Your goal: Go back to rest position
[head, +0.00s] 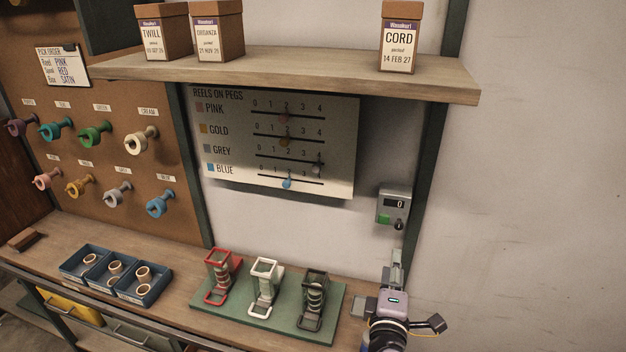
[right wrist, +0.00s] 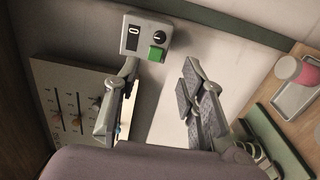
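My right gripper (head: 382,281) is at the lower right in the head view, beside the green mat's right end and below the counter box. In the right wrist view the gripper (right wrist: 157,92) has its two fingers spread apart, with nothing between them. My left gripper is in neither view. The grey counter box (head: 394,206) on the wall reads 0 and has a green button. It also shows beyond the fingers in the right wrist view (right wrist: 146,38), apart from them.
Red (head: 220,276), white (head: 264,284) and black (head: 314,299) winding stands are on the green mat (head: 283,321). Blue bins (head: 85,262) stand left. A shelf (head: 290,72) with boxes is above.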

